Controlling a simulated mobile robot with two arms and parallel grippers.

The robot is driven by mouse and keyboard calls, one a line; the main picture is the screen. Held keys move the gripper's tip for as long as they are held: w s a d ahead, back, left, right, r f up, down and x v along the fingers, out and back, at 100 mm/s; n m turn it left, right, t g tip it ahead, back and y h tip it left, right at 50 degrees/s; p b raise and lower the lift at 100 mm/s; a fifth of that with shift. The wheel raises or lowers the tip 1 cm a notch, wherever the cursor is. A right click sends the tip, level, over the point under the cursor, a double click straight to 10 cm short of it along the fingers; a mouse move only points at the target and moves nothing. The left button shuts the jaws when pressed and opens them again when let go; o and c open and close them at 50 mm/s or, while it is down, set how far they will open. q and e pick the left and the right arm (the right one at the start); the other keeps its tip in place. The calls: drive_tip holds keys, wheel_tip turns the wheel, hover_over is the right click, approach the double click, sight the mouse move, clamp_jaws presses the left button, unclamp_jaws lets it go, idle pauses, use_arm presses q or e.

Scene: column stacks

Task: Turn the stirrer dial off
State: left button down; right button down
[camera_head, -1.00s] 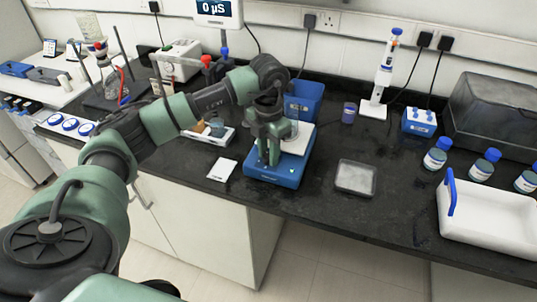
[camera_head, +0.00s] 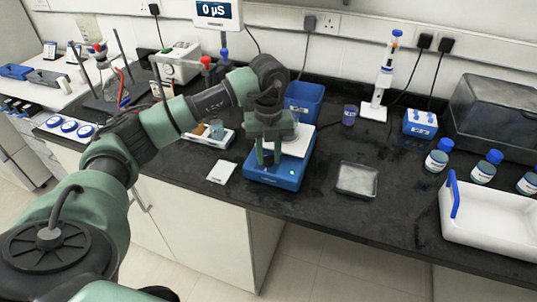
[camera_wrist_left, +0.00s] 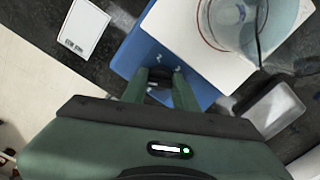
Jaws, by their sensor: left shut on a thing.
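The stirrer is a blue box (camera_head: 272,178) with a white top plate (camera_head: 299,143), near the bench's front edge in the head view. In the left wrist view its blue front (camera_wrist_left: 135,50) and white plate (camera_wrist_left: 185,35) show, with a clear glass beaker (camera_wrist_left: 222,30) on the plate. My left gripper (camera_head: 267,161) points down at the stirrer's front. In the left wrist view its fingers (camera_wrist_left: 160,82) are shut on the dark dial at the blue front. The fingers hide most of the dial, so its setting cannot be read. My right gripper is out of view.
A white card (camera_head: 222,172) lies left of the stirrer and a square dish (camera_head: 357,179) right of it. A blue bin (camera_head: 304,100) stands behind. Blue-capped bottles (camera_head: 437,157) and a white tray (camera_head: 490,218) are at the right. Bare bench lies between dish and tray.

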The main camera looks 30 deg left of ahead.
use_arm(q)
drive_tip(key=n, duration=0.6)
drive_tip(key=shift+w+r+n, duration=0.1)
drive_tip(key=shift+r+n, duration=0.1)
drive_tip(key=shift+n, duration=0.1)
drive_tip(key=n+p, duration=0.1)
drive_tip(key=n, duration=0.5)
drive_tip(key=shift+a, duration=0.1)
idle(0.3)
drive_tip(key=c, duration=1.4)
unclamp_jaws()
drive_tip(key=shift+o, duration=0.2)
drive_tip(key=shift+f, duration=0.1)
wheel_tip(320, 180, up, 8)
drive_tip(key=shift+f+b, duration=0.1)
drive_tip(key=shift+b, duration=0.65)
